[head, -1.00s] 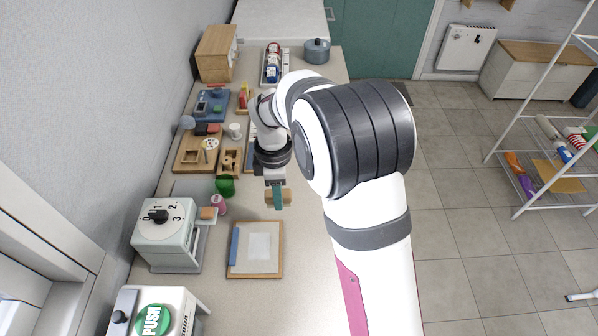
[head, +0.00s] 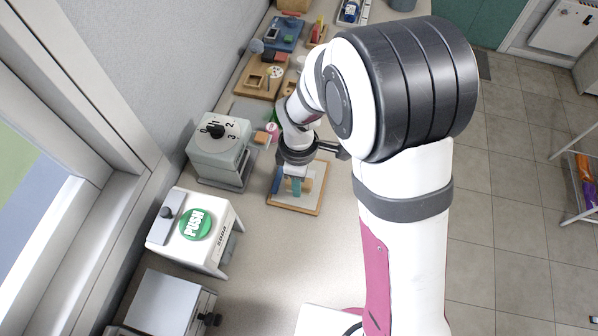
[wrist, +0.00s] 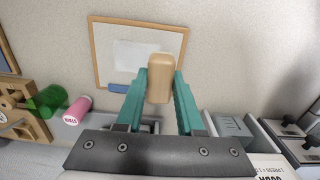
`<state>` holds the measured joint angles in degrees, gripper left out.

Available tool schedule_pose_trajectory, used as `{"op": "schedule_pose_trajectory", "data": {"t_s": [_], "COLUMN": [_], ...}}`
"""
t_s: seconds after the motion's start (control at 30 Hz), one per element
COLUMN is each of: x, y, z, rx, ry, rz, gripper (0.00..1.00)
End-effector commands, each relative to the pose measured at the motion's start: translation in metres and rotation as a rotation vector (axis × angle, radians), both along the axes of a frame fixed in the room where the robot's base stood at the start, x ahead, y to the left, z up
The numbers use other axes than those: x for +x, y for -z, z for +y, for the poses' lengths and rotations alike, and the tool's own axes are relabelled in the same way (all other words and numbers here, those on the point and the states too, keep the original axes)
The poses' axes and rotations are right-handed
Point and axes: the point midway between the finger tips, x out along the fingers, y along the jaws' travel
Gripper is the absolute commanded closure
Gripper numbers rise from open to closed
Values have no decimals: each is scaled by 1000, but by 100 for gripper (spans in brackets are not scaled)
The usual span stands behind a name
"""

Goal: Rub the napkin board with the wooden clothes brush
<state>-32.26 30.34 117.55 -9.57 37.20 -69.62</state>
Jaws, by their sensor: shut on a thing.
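The napkin board (head: 294,208) is a wooden-framed panel on the counter, and it also shows in the wrist view (wrist: 186,48). A pale napkin (wrist: 135,55) lies in its middle, and a blue strip (wrist: 119,88) runs along one edge. My gripper (head: 296,186) is over the board, and its teal fingers are shut on the wooden clothes brush (wrist: 160,78). In the head view my wrist and fingers hide part of the board and napkin. I cannot tell whether the brush touches the board.
A dial machine (head: 217,150) and a green PUSH-button box (head: 196,230) stand left of the board. Wooden trays (head: 262,82) lie farther back. The counter in front of the board is clear.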

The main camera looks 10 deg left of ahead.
Motion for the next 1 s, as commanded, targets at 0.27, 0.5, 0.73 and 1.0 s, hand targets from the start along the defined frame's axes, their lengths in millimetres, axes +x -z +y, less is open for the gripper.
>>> {"op": "schedule_pose_trajectory", "data": {"t_s": [0.27,0.5,0.73,1.0], "x": [-1,17,38,62], "y": [26,38,37,39], "z": [0,0,0,0], "rx": [-1,-1,0,0], "ry": [0,1,0,0], "rz": [3,1,0,0], "gripper": [100,100,100,100]}}
